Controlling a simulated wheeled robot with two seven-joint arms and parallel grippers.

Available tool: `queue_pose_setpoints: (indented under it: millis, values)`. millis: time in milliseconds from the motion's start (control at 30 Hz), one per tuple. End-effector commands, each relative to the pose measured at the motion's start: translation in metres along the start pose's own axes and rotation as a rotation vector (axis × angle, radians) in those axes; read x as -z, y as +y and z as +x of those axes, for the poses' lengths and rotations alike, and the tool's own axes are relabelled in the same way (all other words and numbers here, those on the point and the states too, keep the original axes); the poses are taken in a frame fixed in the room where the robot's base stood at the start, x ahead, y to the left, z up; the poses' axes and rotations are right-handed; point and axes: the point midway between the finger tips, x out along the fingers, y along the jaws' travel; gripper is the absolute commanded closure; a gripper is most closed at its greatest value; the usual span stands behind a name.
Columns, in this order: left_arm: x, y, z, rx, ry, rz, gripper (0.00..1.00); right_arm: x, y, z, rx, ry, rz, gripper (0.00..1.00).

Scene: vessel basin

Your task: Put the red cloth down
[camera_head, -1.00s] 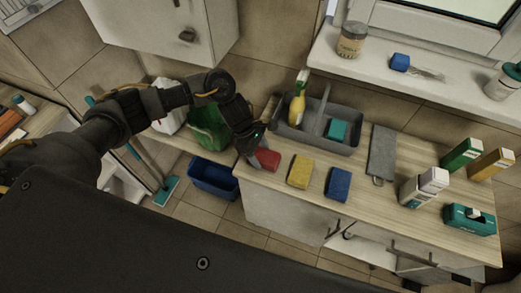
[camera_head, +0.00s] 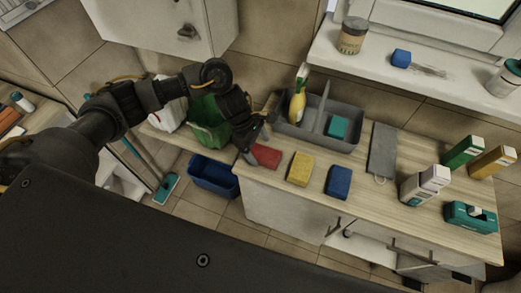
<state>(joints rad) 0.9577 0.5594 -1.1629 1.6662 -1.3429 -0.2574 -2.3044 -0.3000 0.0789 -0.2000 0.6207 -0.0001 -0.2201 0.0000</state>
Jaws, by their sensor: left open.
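The red cloth (camera_head: 266,157) lies flat on the wooden counter (camera_head: 300,205), near its left end, left of a yellow cloth (camera_head: 300,169) and a blue cloth (camera_head: 338,182). My left gripper (camera_head: 250,147) is open just above and at the left edge of the red cloth. Whether its fingers still touch the cloth is hard to tell. My right gripper does not show.
A grey caddy (camera_head: 352,118) with a yellow spray bottle (camera_head: 298,100) and a teal sponge (camera_head: 338,127) stands behind the cloths. A blue bucket (camera_head: 213,176) stands on the floor at left.

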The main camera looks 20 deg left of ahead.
Motion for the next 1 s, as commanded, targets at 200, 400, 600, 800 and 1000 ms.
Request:
queue_pose_setpoints:
  millis: [200,400,600,800,1000]
  values:
    - [0.002,0.001,-0.045,-0.006,0.002,0.004,0.19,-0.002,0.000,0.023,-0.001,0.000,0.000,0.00]
    - [0.002,0.000,-0.082,-0.004,0.004,0.002,0.19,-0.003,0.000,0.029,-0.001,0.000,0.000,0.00]
    - [0.002,0.000,-0.099,0.000,0.003,0.000,0.19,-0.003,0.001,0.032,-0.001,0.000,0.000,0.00]
    - [0.001,-0.001,-0.102,0.001,0.002,-0.001,0.19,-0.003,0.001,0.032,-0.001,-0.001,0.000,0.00]
    - [0.001,-0.001,-0.102,0.001,0.002,-0.001,0.19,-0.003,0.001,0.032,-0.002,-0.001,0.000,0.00]
